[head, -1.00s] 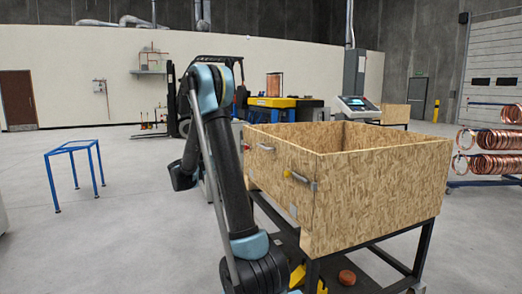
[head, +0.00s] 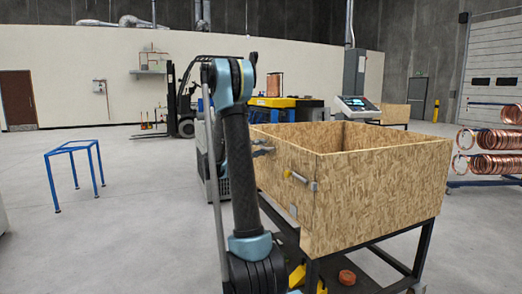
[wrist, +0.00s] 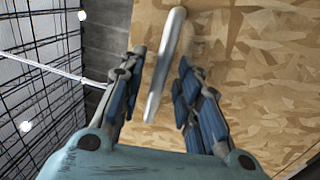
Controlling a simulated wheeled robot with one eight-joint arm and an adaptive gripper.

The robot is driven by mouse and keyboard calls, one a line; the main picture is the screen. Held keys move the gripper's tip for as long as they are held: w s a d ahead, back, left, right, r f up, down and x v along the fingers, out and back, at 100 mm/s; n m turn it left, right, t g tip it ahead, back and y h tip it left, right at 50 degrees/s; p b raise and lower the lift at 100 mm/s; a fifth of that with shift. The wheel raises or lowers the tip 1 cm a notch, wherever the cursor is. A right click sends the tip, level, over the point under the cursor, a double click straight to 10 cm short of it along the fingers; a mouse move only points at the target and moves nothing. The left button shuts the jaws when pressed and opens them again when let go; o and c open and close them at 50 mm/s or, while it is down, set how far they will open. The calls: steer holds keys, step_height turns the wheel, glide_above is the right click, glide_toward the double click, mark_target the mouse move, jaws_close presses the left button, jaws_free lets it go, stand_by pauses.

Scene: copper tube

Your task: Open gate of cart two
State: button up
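The cart (head: 375,200) is an open-topped box of chipboard panels on a dark metal frame. Its left side panel carries a near handle (head: 298,176) and a farther handle, which my gripper (head: 264,151) mostly hides in the head view. In the wrist view, a silver bar handle (wrist: 166,62) stands out from the chipboard panel (wrist: 250,75). My gripper (wrist: 162,58) is open, with one blue-padded finger on each side of that handle. The handle looks to lie between the fingers; I cannot tell whether they touch it.
A blue metal stand (head: 74,175) is on the floor at left. A forklift (head: 186,100) and a control console (head: 357,106) are behind. Copper coils on a rack (head: 490,150) are at right. The floor between the stand and the cart is clear.

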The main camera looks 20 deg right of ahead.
steer(key=shift+d, duration=0.2)
jaws_close()
steer(key=shift+s, duration=0.1)
